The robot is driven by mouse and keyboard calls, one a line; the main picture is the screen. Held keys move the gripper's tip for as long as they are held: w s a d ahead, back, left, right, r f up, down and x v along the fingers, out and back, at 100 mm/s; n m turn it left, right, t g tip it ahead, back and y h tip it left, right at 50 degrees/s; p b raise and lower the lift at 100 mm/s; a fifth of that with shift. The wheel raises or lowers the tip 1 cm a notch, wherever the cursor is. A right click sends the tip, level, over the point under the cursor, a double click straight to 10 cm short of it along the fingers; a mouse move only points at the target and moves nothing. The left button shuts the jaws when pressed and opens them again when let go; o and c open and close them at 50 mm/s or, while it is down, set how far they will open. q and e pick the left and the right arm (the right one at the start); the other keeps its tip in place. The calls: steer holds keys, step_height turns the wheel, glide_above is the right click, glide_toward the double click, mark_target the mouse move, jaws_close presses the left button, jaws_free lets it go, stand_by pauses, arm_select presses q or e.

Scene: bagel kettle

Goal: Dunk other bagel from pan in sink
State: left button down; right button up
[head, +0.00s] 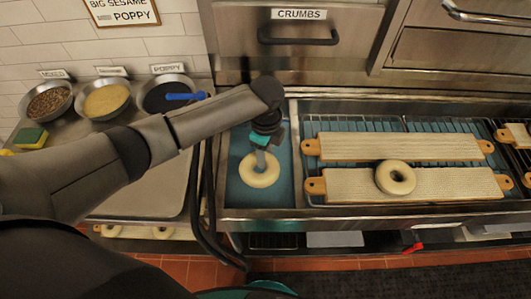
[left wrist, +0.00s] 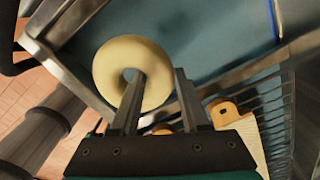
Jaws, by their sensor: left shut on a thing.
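My left gripper (head: 264,150) points down over the narrow left sink compartment (head: 236,185), which has a blue inside. It is shut on a pale bagel (head: 260,177). In the left wrist view, one finger of the gripper (left wrist: 160,78) passes through the hole of the held bagel (left wrist: 107,68) and the other is outside its ring. Whether this bagel touches the water or hangs above it, I cannot tell. A second bagel (head: 396,178) lies on the front wooden board (head: 450,184) to the right. My right gripper is out of view.
A rear board (head: 400,147) lies behind the front one, over a wire rack and blue basin. A metal rim (head: 297,165) divides the compartments. Seed bowls (head: 106,100) and a sponge (head: 30,138) sit on the left counter. The CRUMBS drawer (head: 270,60) stands behind.

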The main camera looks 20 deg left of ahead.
arm_select(q)
steer(key=shift+d+f+b, duration=0.1)
steer(key=shift+f+b, duration=2.65)
steer(key=shift+f, duration=2.15)
steer(key=shift+r, duration=0.1)
step_height(320, 180, up, 13)
steer(key=p, duration=1.4)
